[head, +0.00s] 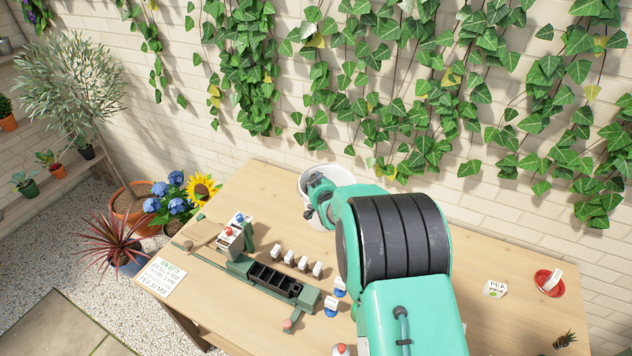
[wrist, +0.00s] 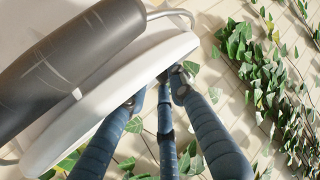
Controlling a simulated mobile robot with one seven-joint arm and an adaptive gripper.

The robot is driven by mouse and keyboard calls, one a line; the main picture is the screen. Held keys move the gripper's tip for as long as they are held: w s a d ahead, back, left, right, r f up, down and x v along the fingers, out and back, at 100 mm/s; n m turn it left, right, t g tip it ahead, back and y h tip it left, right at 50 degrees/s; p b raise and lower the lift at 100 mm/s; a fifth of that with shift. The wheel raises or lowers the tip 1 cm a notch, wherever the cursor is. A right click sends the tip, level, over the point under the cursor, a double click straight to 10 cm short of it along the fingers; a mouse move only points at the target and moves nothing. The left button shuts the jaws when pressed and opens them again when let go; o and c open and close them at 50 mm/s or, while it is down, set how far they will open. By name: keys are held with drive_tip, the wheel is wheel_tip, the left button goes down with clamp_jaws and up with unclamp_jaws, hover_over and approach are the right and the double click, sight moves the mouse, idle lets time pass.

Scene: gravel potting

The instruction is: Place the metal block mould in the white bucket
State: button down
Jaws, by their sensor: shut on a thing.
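The white bucket (head: 343,174) stands at the back of the table against the wall. Its pale rim (wrist: 120,95) crosses the wrist view diagonally. My gripper (head: 321,192) is at the bucket's left side in the head view, over its opening. In the wrist view my gripper's fingers (wrist: 161,88) come together close to the rim. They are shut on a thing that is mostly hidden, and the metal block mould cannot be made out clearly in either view.
A green stand with dark compartments (head: 273,279) sits mid-table, with several small white blocks (head: 303,263) behind it. A white label card (head: 161,275) lies at the left. A red dish (head: 549,282) is at the right. Ivy (head: 400,90) hangs on the wall behind.

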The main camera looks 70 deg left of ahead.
drive_tip(key=shift+f+b, duration=0.55)
drive_tip(key=shift+b, duration=0.05)
drive_tip(key=c, duration=1.5)
unclamp_jaws()
drive_tip(key=shift+d+f, duration=0.1)
drive_tip(key=shift+f, duration=0.05)
drive_tip(key=shift+a+r+p+v, duration=0.1)
drive_tip(key=shift+r+p+v, duration=0.15)
drive_tip(key=shift+v, duration=1.85)
drive_tip(key=shift+a+r+p+v, duration=0.15)
drive_tip(key=shift+p+v, duration=0.15)
drive_tip(key=shift+v, duration=1.75)
drive_tip(key=shift+r+p+v, duration=0.25)
drive_tip(key=shift+p+v, duration=0.05)
drive_tip(key=shift+v, duration=1.8)
drive_tip(key=shift+w+a, duration=0.1)
drive_tip(key=shift+w, duration=0.05)
